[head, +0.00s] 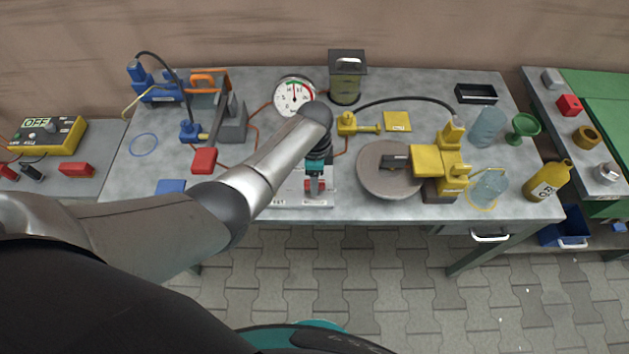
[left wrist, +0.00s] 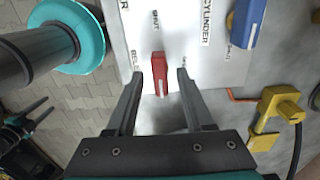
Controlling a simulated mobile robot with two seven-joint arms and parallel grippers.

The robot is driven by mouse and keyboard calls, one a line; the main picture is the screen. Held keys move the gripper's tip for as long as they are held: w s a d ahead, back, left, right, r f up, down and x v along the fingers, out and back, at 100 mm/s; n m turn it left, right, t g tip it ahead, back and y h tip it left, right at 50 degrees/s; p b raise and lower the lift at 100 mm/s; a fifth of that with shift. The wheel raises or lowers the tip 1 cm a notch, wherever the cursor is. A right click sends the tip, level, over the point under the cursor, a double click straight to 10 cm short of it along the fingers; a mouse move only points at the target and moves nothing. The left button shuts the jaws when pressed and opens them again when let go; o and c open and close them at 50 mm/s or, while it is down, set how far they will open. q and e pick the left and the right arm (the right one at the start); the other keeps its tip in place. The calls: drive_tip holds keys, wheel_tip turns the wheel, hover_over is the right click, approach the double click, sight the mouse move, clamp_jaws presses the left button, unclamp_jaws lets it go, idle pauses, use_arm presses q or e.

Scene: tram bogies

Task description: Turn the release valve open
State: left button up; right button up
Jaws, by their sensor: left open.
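The red release valve handle (left wrist: 158,72) sits on a white lettered panel (left wrist: 135,35), next to the words SHUT and RELEASE. My left gripper (left wrist: 171,75) is open, with its fingers on either side of the red handle; I cannot tell whether they touch it. In the head view my left gripper (head: 315,190) points down at the panel (head: 290,200) near the bench's front edge, and partly covers the handle. A blue handle (left wrist: 247,22) sits on the same panel beside the word CYLINDER. My right gripper (left wrist: 48,105) shows at the left wrist view's lower left, its fingers apart, over the floor.
A round gauge (head: 294,96) stands behind the panel. A yellow valve block (head: 350,124) with a hose lies behind and right. A grey disc (head: 388,180) with a yellow tool (head: 440,165) is to the right. A red-ended lever (head: 204,160) stands left.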

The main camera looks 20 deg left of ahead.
use_arm(q)
drive_tip(key=shift+f, duration=0.25)
drive_tip(key=shift+c, duration=0.3)
clamp_jaws()
